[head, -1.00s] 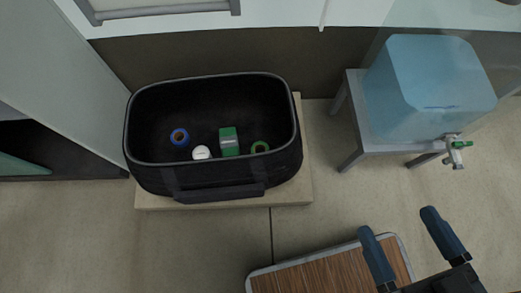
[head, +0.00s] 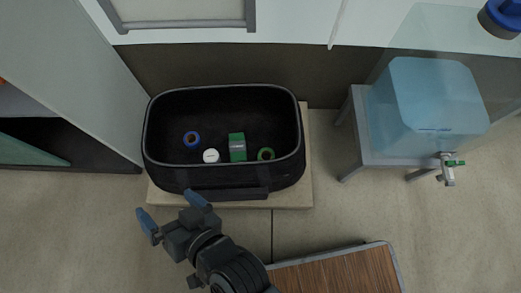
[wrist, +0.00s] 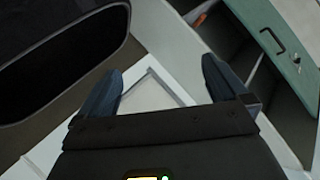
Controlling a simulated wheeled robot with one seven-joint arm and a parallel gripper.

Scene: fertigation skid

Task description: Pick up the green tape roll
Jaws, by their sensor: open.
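The green tape roll (head: 265,154) lies inside the black bag (head: 222,90), near its front right corner, with its lower edge close to the bag's front wall. My gripper (head: 172,218) is open and empty, in front of the bag's left part and apart from the tape roll. In the wrist view my gripper (wrist: 160,92) shows both fingers spread with nothing between them. The black bag also shows there at the upper left (wrist: 50,50), but the tape roll is not visible in that view.
A blue tape roll (head: 191,139), a white round item (head: 211,156) and a green-and-grey box (head: 237,147) share the bag. A blue tank (head: 432,105) with a tap stands on a grey stand at right. A wood-topped table (head: 340,272) is at the front. A cabinet stands left.

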